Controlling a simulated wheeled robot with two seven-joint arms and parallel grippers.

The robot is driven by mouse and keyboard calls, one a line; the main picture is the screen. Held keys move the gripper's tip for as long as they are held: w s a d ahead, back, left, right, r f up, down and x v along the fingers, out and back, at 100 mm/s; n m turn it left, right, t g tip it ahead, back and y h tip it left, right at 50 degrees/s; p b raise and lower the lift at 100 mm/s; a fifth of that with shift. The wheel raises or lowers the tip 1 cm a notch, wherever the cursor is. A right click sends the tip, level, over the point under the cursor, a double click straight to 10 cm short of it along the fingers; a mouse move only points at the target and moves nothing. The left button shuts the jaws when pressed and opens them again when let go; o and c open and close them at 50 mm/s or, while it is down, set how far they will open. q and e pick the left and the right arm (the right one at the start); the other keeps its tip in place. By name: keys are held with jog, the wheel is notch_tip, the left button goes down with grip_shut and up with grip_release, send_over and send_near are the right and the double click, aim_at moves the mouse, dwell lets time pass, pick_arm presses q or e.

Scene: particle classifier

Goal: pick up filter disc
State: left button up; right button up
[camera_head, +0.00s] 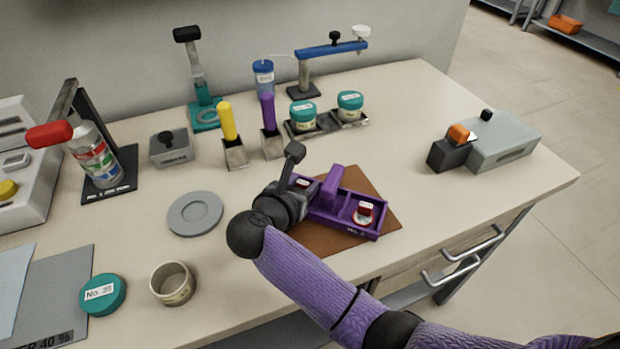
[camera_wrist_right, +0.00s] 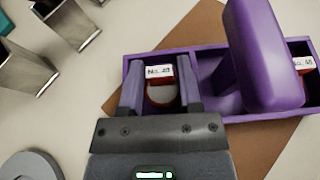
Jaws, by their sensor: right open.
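A purple tray (camera_head: 335,217) with an upright handle sits on a brown mat. In its left compartment is a filter disc (camera_head: 303,184), round and whitish with a red edge and a white-labelled red tab; the disc also shows in the right wrist view (camera_wrist_right: 160,92). Another red, labelled disc (camera_head: 364,213) lies in the right compartment, partly cut off in the right wrist view (camera_wrist_right: 303,64). My right gripper (camera_wrist_right: 162,84) is open, its fingers on either side of the left disc. Contact with the disc cannot be told. My left gripper is not in view.
The tray's tall handle (camera_wrist_right: 262,55) stands just right of my right gripper. A grey ring plate (camera_head: 195,214) lies to the left. Metal holders with yellow (camera_head: 227,121) and purple (camera_head: 268,111) tools stand behind. The table's right front is clear.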

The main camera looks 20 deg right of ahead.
jog(key=shift+w+d+f, duration=0.15)
jog(key=shift+w+d, duration=0.05)
jog(key=shift+s+a, duration=0.15)
grip_shut()
